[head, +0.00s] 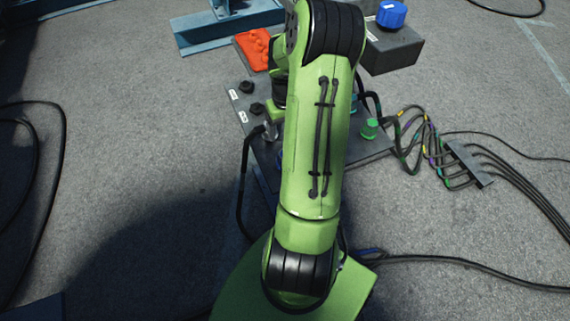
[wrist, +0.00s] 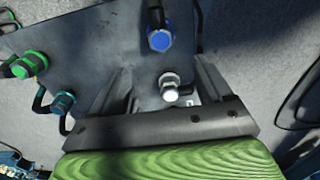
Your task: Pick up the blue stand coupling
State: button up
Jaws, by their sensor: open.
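A blue round cap (head: 391,14), apparently the blue stand coupling, sits on top of a dark grey block (head: 398,52) at the top right of the head view. The wrist view shows a blue-ended coupling (wrist: 160,40) with a black cable, by the metal plate; I cannot tell if it is the same piece. My gripper (wrist: 164,76) is open over the plate, its fingers apart on both sides of a silver coupling (wrist: 170,88), which they do not visibly grip. In the head view my green arm hides most of the gripper.
Striped cables run to a grey bar (head: 470,163) at right. A blue steel frame (head: 228,30) stands behind. The left floor is mostly clear.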

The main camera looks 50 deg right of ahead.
notch_tip(320, 180, down, 15)
jog(key=b, duration=0.4)
jog(key=shift+w+d+f+b, duration=0.1)
jog(key=shift+w+f+b, duration=0.1)
jog(key=shift+b, duration=0.15)
jog(key=shift+r, duration=0.1)
jog(key=shift+c, duration=0.3)
jog(key=c, duration=1.1)
